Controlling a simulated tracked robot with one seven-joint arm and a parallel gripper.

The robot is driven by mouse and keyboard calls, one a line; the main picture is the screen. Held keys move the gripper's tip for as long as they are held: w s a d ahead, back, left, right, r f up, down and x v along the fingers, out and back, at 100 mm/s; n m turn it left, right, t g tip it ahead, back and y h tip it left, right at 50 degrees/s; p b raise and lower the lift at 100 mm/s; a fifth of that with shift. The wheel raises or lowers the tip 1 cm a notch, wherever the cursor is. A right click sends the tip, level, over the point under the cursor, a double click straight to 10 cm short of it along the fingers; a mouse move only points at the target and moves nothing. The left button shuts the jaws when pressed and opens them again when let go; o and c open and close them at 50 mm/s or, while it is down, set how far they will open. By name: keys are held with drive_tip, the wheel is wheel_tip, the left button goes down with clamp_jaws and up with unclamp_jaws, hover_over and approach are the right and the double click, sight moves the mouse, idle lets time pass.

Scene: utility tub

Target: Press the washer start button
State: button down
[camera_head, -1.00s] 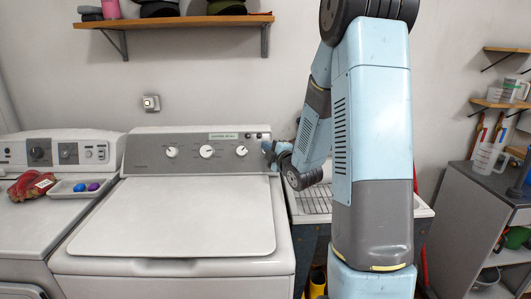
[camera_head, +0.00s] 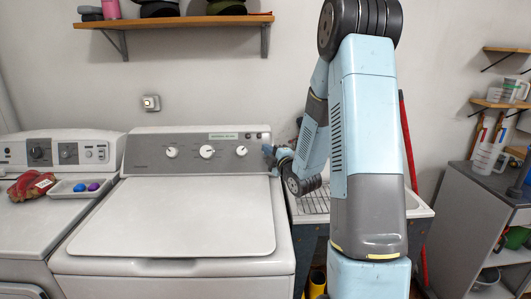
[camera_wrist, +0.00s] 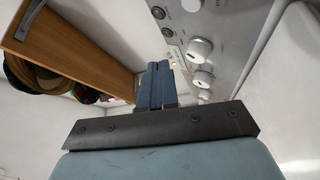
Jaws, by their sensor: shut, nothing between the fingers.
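The washer (camera_head: 170,220) is white with a grey control panel (camera_head: 150,150) along its back. Two small round buttons sit at the panel's upper right, a left one (camera_head: 248,136) and a right one (camera_head: 259,135). They also show in the wrist view, one lower (camera_wrist: 168,32) and one higher (camera_wrist: 158,12). I cannot read which is the start button. My gripper (camera_head: 267,149) is at the panel's right end, below and right of the buttons. In the wrist view my gripper (camera_wrist: 159,66) has its blue fingers together and empty, and I cannot tell any contact.
Knobs (camera_head: 207,152) line the panel. A second machine (camera_head: 30,225) with a small tray (camera_head: 62,193) stands at left. A wooden shelf (camera_head: 180,21) hangs above, and a sink (camera_head: 312,205) is at right. The washer lid is clear.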

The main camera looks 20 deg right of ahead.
drive_tip(key=w+d+f, duration=0.1)
drive_tip(key=w+f, duration=0.2)
drive_tip(key=w, duration=0.2)
drive_tip(key=shift+w+d+f, duration=0.15)
drive_tip(key=shift+d, duration=0.25)
drive_tip(key=shift+w, duration=0.15)
idle(1.8)
drive_tip(key=shift+w+d+f, duration=0.1)
drive_tip(key=shift+w+f, duration=0.05)
drive_tip(key=shift+w, duration=0.05)
drive_tip(key=shift+w+d+f, duration=0.1)
drive_tip(key=shift+w+f, duration=0.1)
drive_tip(key=shift+w, duration=0.1)
idle(0.9)
drive_tip(key=shift+s, duration=0.1)
idle(0.3)
drive_tip(key=shift+s+a+r, duration=0.2)
drive_tip(key=shift+s+r, duration=0.2)
drive_tip(key=shift+s, duration=0.2)
drive_tip(key=shift+s+a+r, duration=0.25)
drive_tip(key=shift+s+r, duration=0.2)
drive_tip(key=shift+s, duration=0.25)
drive_tip(key=shift+s+a+r, duration=0.2)
drive_tip(key=shift+s+r, duration=0.2)
drive_tip(key=shift+s, duration=0.25)
drive_tip(key=shift+s+a+r, duration=0.25)
drive_tip(key=shift+s+r, duration=0.2)
drive_tip(key=shift+s, duration=0.25)
